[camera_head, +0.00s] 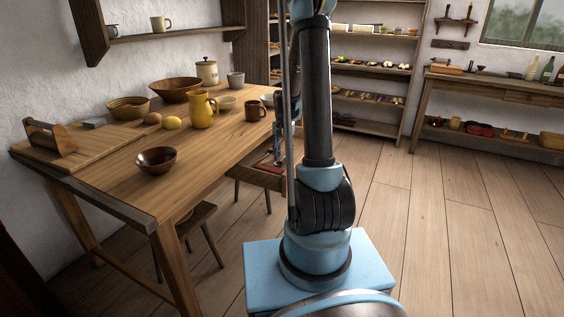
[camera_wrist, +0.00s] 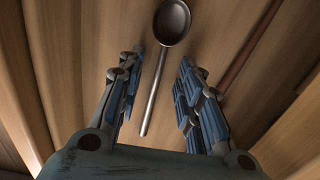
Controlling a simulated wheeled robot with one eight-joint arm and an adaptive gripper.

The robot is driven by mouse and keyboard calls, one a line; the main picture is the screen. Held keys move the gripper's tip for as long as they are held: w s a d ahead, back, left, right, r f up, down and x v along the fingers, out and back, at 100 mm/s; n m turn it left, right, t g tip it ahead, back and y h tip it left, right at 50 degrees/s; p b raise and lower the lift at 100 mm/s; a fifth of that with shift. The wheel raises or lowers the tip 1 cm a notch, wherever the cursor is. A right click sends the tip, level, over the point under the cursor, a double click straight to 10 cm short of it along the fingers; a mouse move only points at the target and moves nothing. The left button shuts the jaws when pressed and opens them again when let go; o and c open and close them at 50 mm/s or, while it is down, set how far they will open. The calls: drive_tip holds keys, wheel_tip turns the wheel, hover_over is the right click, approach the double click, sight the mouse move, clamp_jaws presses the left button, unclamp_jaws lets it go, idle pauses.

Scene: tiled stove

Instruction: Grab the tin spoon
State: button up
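The tin spoon (camera_wrist: 171,22) shows in the wrist view, a dull grey metal spoon lying on a wooden surface. Its round bowl points to the top of the picture and its handle runs down between my fingers. My gripper (camera_wrist: 159,64) is open, with one blue-padded finger on each side of the handle and clear gaps to both. The bowl lies past the fingertips. In the head view my gripper (camera_head: 277,150) is mostly hidden behind my arm, by the table's right side, and I cannot make out the spoon there.
A drawer-like wooden box (camera_head: 258,178) juts from the table (camera_head: 215,150) beneath my gripper. Raised wooden edges flank the spoon in the wrist view. A yellow jug (camera_head: 202,110), brown mug (camera_head: 255,111) and bowls stand on the table. Floor to the right is clear.

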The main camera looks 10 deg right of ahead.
drive_tip(key=shift+f, duration=0.25)
clamp_jaws()
drive_tip(key=shift+r, duration=0.15)
